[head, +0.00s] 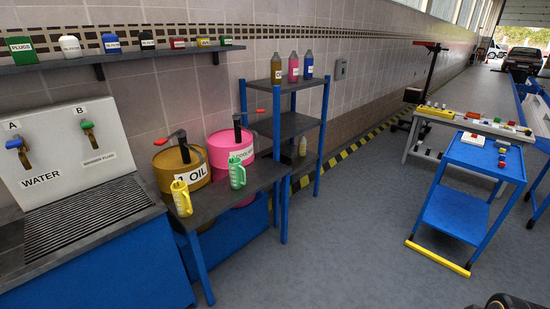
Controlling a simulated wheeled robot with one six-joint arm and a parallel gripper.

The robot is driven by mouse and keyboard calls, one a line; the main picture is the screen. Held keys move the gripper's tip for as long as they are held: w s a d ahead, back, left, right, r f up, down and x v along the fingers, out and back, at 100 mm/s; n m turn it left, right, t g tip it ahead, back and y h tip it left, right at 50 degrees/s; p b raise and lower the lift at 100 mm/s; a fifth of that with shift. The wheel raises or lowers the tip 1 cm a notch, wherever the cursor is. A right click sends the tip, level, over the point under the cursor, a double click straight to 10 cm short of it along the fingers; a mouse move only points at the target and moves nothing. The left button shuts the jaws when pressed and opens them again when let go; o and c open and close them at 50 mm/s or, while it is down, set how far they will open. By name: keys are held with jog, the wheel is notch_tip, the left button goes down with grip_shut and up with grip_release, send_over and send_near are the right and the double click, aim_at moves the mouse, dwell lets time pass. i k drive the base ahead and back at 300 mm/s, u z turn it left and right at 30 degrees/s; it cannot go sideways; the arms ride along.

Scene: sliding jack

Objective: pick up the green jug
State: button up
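The green jug (237,172) stands upright on the dark top of the low blue-legged table (222,200), in front of the pink drum (227,147) labelled as coolant. A yellow jug (181,198) stands to its left on the same table, in front of the ochre drum (166,163) marked OIL. Both jugs have pale markings and a handle. My gripper does not show in the head view. Only a dark rounded shape, cut off, shows at the bottom right edge.
A sink unit (75,220) with two taps stands left of the table. A blue shelf rack (290,125) with bottles stands behind it to the right. A blue cart (470,185) and a workbench (465,125) stand at the right. The grey floor between is clear.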

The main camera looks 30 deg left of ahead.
aim_at(235, 167)
jog(key=u, duration=0.25)
jog(key=i, duration=1.6)
jog(key=u, duration=1.45)
jog(key=i, duration=1.1)
jog(key=u, duration=0.95)
jog(key=i, duration=0.25)
jog(key=u, duration=0.2)
